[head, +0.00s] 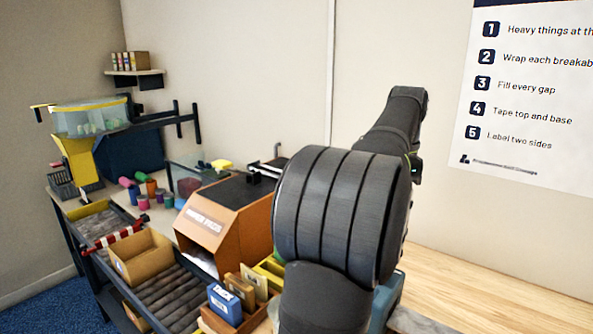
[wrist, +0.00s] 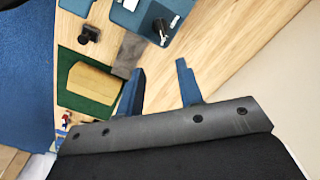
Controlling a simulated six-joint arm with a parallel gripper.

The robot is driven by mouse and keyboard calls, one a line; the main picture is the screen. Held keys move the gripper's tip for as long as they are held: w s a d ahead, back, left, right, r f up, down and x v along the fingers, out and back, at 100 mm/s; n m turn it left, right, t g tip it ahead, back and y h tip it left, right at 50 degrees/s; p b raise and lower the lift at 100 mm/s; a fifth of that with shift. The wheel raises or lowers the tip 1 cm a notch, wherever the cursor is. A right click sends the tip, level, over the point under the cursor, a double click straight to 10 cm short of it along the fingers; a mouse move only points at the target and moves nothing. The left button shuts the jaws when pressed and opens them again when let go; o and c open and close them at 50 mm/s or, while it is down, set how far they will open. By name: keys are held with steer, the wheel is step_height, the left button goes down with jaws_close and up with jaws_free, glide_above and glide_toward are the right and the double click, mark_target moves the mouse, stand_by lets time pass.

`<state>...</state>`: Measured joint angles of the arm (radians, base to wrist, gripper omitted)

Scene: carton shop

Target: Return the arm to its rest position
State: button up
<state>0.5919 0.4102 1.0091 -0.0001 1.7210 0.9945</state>
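My arm shows large and dark in the head view, rising in front of the bench with its far end near the wall. My gripper is hidden in the head view. In the wrist view my gripper (wrist: 160,84) has two blue fingers set well apart. Nothing is between them but the wooden bench top (wrist: 226,48) beyond, so it is open and empty.
An open carton (head: 142,258) sits on the roller conveyor (head: 172,290), left of an orange-brown dispenser (head: 226,218). Small boxes (head: 225,305) stand near my arm. In the wrist view, a tan block (wrist: 90,82) lies on a green mat (wrist: 72,100). Bare wood (head: 470,287) lies at right.

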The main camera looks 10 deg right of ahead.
step_height(320, 180, down, 17)
steer(key=shift+f, duration=0.15)
stand_by(0.4)
step_height(320, 180, up, 17)
step_height(320, 180, down, 17)
steer(key=n, duration=0.3)
step_height(320, 180, up, 17)
step_height(320, 180, down, 10)
steer(key=m, duration=0.3)
steer(key=shift+r, duration=0.2)
stand_by(0.9)
steer(key=shift+o, duration=0.5)
